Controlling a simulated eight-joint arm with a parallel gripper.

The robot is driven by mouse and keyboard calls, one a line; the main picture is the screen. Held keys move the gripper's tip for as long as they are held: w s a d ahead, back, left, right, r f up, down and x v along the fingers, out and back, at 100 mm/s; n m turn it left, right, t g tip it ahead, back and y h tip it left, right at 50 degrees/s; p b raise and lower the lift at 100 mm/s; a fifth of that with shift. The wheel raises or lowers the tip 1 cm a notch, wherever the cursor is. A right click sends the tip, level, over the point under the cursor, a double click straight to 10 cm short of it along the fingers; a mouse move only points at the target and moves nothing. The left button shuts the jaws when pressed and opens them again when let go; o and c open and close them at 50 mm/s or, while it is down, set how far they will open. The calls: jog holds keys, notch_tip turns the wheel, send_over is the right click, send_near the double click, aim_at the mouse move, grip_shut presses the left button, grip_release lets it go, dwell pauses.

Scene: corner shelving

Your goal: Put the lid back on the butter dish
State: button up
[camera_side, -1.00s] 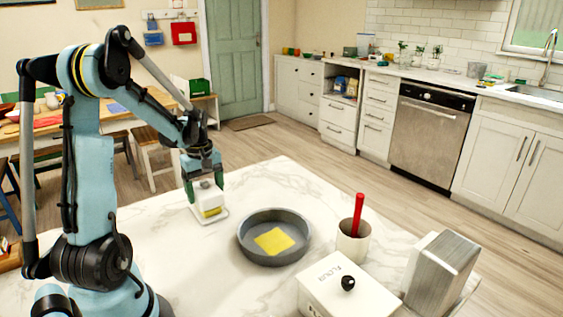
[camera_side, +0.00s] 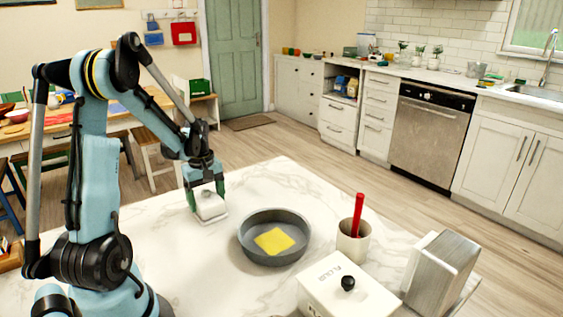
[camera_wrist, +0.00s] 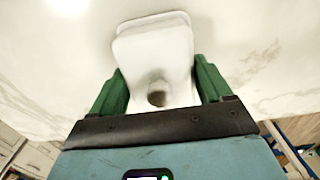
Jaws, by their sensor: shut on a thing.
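The white butter dish lid (camera_side: 210,206) is between the green fingers of my gripper (camera_side: 206,200), which is shut on it. The lid sits down over the dish base (camera_side: 209,221), whose pale rim shows just below it; no butter shows between them. In the wrist view, the lid (camera_wrist: 155,55) fills the space between the fingers of my gripper (camera_wrist: 158,85). The base's rim (camera_wrist: 150,20) shows at its far edge. Whether the lid is fully seated is hard to tell.
A grey round pan (camera_side: 274,257) with a yellow square (camera_side: 274,241) in it stands to the right. Beyond it are a cup (camera_side: 353,246) with a red stick, a white flour box (camera_side: 345,287) and a metal block (camera_side: 440,272). The marble counter (camera_side: 285,185) behind the pan is clear.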

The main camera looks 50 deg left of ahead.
jog(key=o, duration=1)
jog(key=shift+r, duration=0.1)
jog(key=shift+r, duration=3.45)
grip_shut()
jog(key=shift+f, duration=1.1)
